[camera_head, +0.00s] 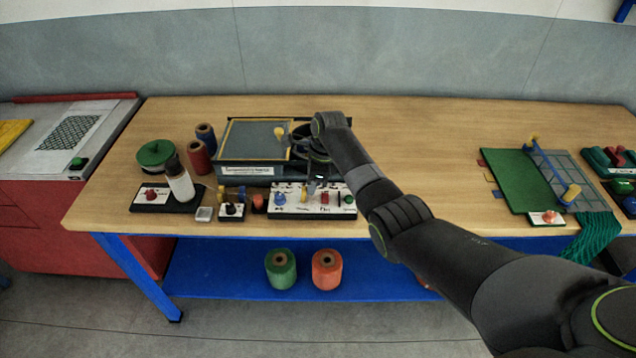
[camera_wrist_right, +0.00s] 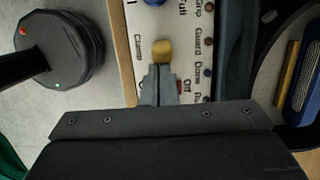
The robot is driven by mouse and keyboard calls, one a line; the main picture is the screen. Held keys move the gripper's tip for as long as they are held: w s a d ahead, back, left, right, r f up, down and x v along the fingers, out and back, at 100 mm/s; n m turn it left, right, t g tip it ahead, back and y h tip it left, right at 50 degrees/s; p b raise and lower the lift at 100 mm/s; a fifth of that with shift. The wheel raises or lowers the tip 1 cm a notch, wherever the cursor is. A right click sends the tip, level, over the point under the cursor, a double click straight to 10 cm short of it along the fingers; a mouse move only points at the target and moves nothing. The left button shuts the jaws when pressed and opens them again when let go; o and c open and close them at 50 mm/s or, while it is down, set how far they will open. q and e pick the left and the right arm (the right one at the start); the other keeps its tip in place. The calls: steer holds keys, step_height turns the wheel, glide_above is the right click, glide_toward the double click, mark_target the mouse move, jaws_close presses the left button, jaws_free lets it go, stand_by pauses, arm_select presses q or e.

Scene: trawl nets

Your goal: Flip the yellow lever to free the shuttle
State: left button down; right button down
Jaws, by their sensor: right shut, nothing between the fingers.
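A yellow lever knob (camera_wrist_right: 162,51) sticks up from a white labelled panel (camera_wrist_right: 185,20) in the right wrist view, beside the word "Clamp". My right gripper (camera_wrist_right: 160,72) is shut and empty, its fingertips right at the knob; I cannot tell whether they touch it. In the head view the right gripper (camera_head: 312,186) points down over the white panel (camera_head: 290,212) at the table's front, and the lever is hard to make out there. A blue body with a yellow bar (camera_wrist_right: 290,75) lies at the right in the wrist view; I cannot tell whether it is the shuttle. My left gripper is out of view.
A framed grey tray machine (camera_head: 258,140) stands behind the panel. A green mat (camera_head: 520,178) lies at the right. The table between is mostly clear under my arm.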

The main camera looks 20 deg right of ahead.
steer(key=shift+w+a+r+h, duration=0.15)
steer(key=shift+w+a+h, duration=0.1)
steer(key=shift+a+h, duration=0.45)
steer(key=shift+d+h, duration=0.1)
steer(key=shift+h, duration=0.2)
steer(key=shift+d, duration=0.1)
steer(key=shift+r, duration=0.15)
steer(key=shift+r+p, duration=0.6)
steer(key=shift+p, duration=0.35)
steer(key=shift+g, duration=0.3)
